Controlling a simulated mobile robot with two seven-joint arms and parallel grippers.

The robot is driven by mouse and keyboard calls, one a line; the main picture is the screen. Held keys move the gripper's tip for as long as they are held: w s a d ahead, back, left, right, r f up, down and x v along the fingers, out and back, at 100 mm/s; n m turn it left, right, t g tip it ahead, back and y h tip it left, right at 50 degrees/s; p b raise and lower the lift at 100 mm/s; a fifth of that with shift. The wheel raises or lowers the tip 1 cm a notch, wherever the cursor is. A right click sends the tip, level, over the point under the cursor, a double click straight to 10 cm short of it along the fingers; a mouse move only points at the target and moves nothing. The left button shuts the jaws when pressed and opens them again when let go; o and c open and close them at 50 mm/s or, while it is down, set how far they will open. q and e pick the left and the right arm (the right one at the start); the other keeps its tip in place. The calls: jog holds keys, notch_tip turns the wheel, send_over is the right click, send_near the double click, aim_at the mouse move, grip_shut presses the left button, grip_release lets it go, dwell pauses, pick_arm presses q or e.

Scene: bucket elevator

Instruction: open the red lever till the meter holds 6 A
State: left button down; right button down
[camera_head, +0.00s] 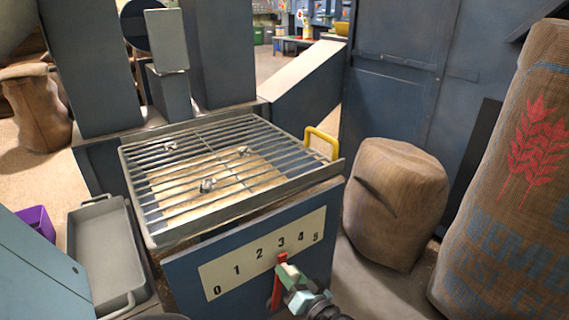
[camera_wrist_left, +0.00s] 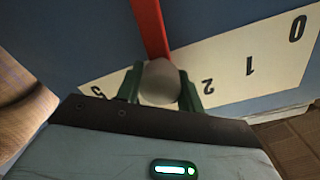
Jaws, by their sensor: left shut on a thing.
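The red lever (camera_head: 281,259) is on the blue front panel, its tip near the 3 on a pale scale (camera_head: 240,272) marked 0 to 5. In the left wrist view the lever's red arm (camera_wrist_left: 149,28) runs to a rounded grey knob (camera_wrist_left: 158,84). My left gripper (camera_head: 291,283) is shut on this knob, with green fingers on both sides. The gripper hides part of the scale and the lower lever. No readable meter face shows in either view. My right gripper is not in view.
A barred grate (camera_head: 213,160) with small metal pieces on it tops the hopper, beside a yellow handle (camera_head: 321,142). A grey tray (camera_head: 103,245) lies left. A squat sack (camera_head: 395,200) and a tall printed sack (camera_head: 515,190) stand right of the panel.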

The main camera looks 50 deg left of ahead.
pick_arm(q)
jog(key=shift+w, duration=0.1)
jog(key=c, duration=1)
grip_release()
jog(key=shift+o, duration=0.5)
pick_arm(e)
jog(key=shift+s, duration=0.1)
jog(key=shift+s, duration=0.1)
pick_arm(q)
jog(key=shift+d, duration=0.15)
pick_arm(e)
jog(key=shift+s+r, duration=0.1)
pick_arm(q)
jog(key=shift+d, duration=0.35)
jog(key=d, duration=0.4)
jog(key=d+p, duration=0.1)
jog(key=d, duration=0.1)
jog(key=shift+s, duration=0.4)
jog(key=shift+s+d, duration=0.1)
jog(key=shift+d, duration=0.35)
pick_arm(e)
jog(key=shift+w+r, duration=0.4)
